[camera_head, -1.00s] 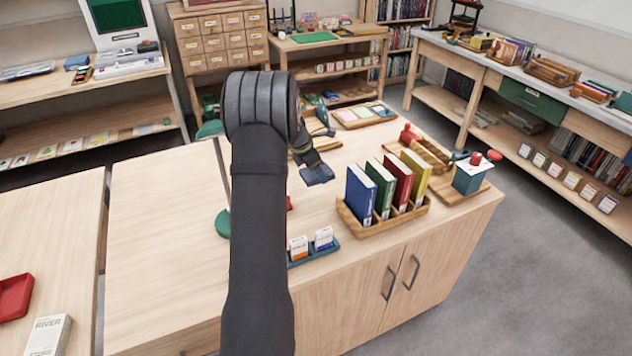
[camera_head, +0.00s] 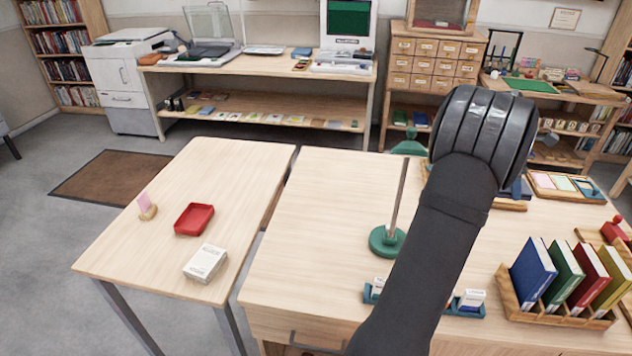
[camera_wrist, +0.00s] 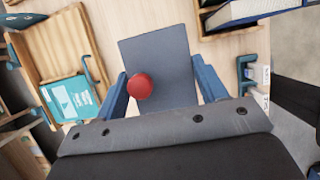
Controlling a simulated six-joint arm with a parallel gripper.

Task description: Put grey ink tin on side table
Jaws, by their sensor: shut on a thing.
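The grey ink tin (camera_wrist: 165,58) shows in the wrist view as a flat grey rectangular face between the two blue-grey fingers of my gripper (camera_wrist: 162,88). My gripper is shut on it. A red round knob (camera_wrist: 139,86) overlaps the grey face and appears to be on it. In the head view my dark arm hides most of the gripper, and I cannot make out the tin there. The side table (camera_head: 245,180) is the pale wooden table at left, with a narrow gap between it and the main desk (camera_head: 310,220). The tin is over the main desk, right of the side table.
The side table bears a red tray (camera_head: 194,219), a white box (camera_head: 205,262) and a pink card in a holder (camera_head: 147,206); its far right part is bare. A green lamp base and pole (camera_head: 388,241) stand on the desk left of my arm. A book rack (camera_head: 560,318) is at right.

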